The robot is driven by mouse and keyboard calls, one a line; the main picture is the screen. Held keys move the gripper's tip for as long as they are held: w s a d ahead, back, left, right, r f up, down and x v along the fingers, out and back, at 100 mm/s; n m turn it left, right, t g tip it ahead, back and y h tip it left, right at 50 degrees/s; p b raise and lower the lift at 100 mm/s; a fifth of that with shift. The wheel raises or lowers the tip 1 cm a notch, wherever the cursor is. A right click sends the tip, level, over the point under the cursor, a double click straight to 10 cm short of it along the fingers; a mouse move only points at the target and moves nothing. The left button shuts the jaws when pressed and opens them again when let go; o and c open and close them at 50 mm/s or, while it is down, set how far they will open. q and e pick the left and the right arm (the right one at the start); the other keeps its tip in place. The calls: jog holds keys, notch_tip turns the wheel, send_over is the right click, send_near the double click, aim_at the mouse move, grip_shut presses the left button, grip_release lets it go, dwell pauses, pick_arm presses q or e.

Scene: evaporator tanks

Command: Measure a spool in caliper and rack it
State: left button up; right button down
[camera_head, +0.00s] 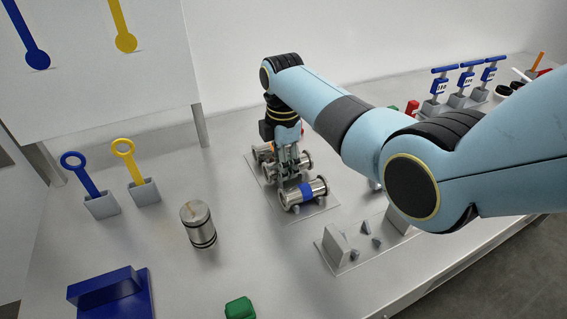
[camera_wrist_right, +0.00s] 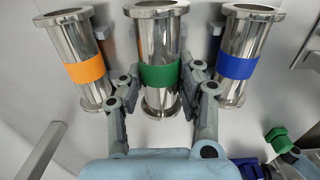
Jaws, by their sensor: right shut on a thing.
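Three shiny steel flanged spools stand out in the right wrist view: one with an orange band (camera_wrist_right: 87,66), one with a green band (camera_wrist_right: 158,74), and one with a blue band (camera_wrist_right: 237,64). My right gripper (camera_wrist_right: 162,72) is shut on the green-banded spool, a finger on each side of it. In the head view my right gripper (camera_head: 288,177) reaches down among the spools over a grey plate (camera_head: 312,214). The blue-banded spool (camera_head: 304,192) lies in front of it; the gripper partly hides the others. My left gripper is not in view.
A grey fixture (camera_head: 338,246) with upright blocks stands front right, partly behind my right arm. A steel cylinder (camera_head: 197,226), blue (camera_head: 84,178) and yellow (camera_head: 130,162) ring tools in holders, a blue bracket (camera_head: 108,291) and a green block (camera_head: 240,308) stand left. Blue-handled devices (camera_head: 462,84) stand back right.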

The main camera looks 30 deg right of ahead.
jog(key=shift+s+f, duration=0.3)
jog(key=shift+f, duration=0.15)
jog(key=c, duration=1.3)
grip_release()
jog(key=o, duration=0.4)
jog(key=shift+w+f, duration=0.1)
jog(key=shift+w, duration=0.05)
jog(key=shift+o, duration=0.5)
jog(key=shift+w, duration=0.15)
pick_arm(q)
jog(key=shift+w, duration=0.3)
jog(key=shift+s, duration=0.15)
pick_arm(e)
jog(key=shift+r, duration=0.25)
